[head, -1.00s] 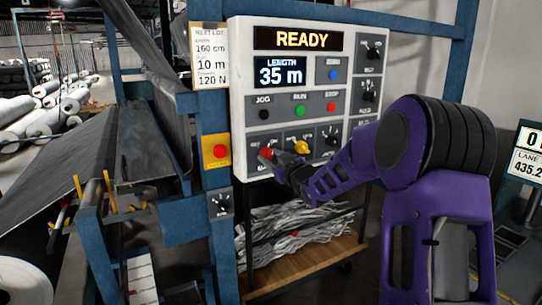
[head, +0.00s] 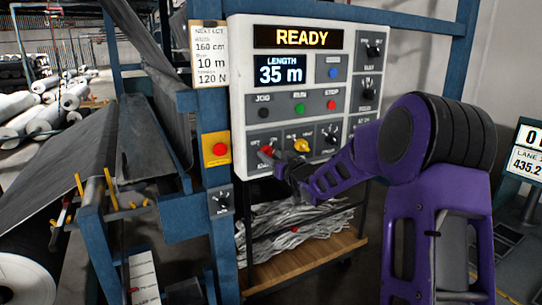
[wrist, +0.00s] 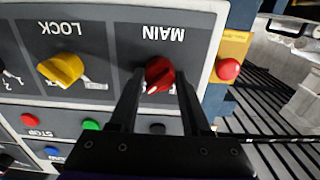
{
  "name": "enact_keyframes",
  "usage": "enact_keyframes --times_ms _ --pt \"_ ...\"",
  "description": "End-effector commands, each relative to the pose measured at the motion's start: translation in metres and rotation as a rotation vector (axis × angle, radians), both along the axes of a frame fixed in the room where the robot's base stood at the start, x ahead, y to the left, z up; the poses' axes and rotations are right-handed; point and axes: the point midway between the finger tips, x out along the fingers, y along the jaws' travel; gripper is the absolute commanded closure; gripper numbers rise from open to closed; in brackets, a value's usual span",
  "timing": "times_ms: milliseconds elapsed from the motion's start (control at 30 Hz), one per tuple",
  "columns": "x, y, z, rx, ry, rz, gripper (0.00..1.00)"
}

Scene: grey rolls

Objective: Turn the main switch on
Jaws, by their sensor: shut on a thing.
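The main switch is a red knob (head: 267,151) at the lower left of the control panel. In the wrist view the red knob (wrist: 159,72) sits under the upside-down word MAIN, and its white mark points to the lower left. My gripper (wrist: 160,78) has one finger on each side of the knob and is shut on it. In the head view my gripper (head: 276,156) reaches the knob from the lower right and partly hides it. The panel display (head: 299,38) reads READY, and the length display (head: 280,71) reads 35 m.
A yellow LOCK knob (head: 301,145) is just right of the main switch. A red button on a yellow plate (head: 219,149) is to its left. Jog, green run (head: 299,108) and red stop buttons sit above. A shelf (head: 315,262) with grey strips stands below.

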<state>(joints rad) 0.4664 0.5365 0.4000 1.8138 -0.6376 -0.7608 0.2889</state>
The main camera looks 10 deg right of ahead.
Motion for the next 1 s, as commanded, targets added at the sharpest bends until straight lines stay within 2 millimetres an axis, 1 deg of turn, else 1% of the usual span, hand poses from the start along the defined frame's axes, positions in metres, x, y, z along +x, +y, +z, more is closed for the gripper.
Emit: enact_keyframes --times_ms 100,133,267,300,567,667,767,867,1000 --pt "0.0 0.0 -0.001 0.002 0.002 0.0 1.0" --pt "0.0 0.0 -0.001 0.001 0.001 0.0 0.49" --pt "0.0 0.0 -0.001 0.001 0.001 0.0 0.25" --pt "0.0 0.0 0.0 0.0 0.001 0.0 0.22" --pt "0.0 0.0 0.0 -0.001 0.0 0.0 0.22" --pt "-0.005 -0.002 0.0 -0.002 -0.001 -0.001 0.22" --pt "-0.016 -0.006 0.0 -0.003 0.0 -0.002 0.22" --pt "-0.035 -0.013 0.0 -0.004 0.001 -0.003 0.22" --pt "-0.069 -0.024 0.0 -0.004 0.001 -0.004 0.22"
